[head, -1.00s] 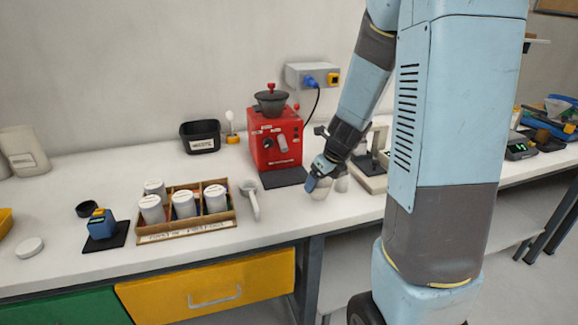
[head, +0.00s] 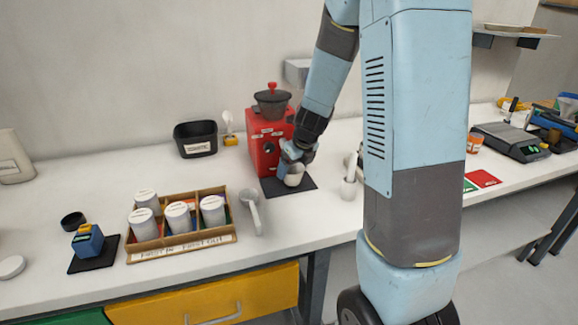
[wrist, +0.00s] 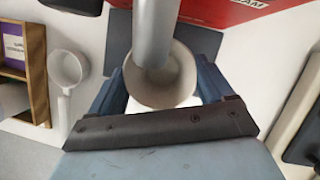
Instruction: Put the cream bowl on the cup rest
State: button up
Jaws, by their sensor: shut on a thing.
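The cream bowl (head: 294,179) is in my gripper (head: 290,163), in front of the red machine (head: 266,145). It appears over the dark flat pad (head: 306,184) at the machine's foot, which looks like the cup rest. I cannot tell whether the bowl touches the pad. In the wrist view, the bowl (wrist: 171,91) is between the two blue fingers of my gripper (wrist: 164,88). The machine's grey spout (wrist: 154,35) comes down in front of the bowl's opening. Part of the pad (wrist: 118,40) shows behind the bowl.
A white ladle-like scoop (head: 252,208) lies left of the pad, beside a wooden box (head: 181,245) of white canisters. A black bin (head: 196,138) stands behind. A white vessel with a handle (head: 349,186) stands right of the pad. The counter's front edge is close.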

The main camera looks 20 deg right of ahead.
jog(key=shift+w+a, duration=0.4)
jog(key=shift+w, duration=0.35)
jog(key=shift+w+a+f, duration=0.1)
jog(key=shift+a+f, duration=0.4)
jog(key=shift+f, duration=0.15)
jog(key=shift+s, duration=0.25)
jog(key=shift+w+d+f, duration=0.1)
jog(key=shift+d, duration=0.4)
jog(key=o, duration=1.1)
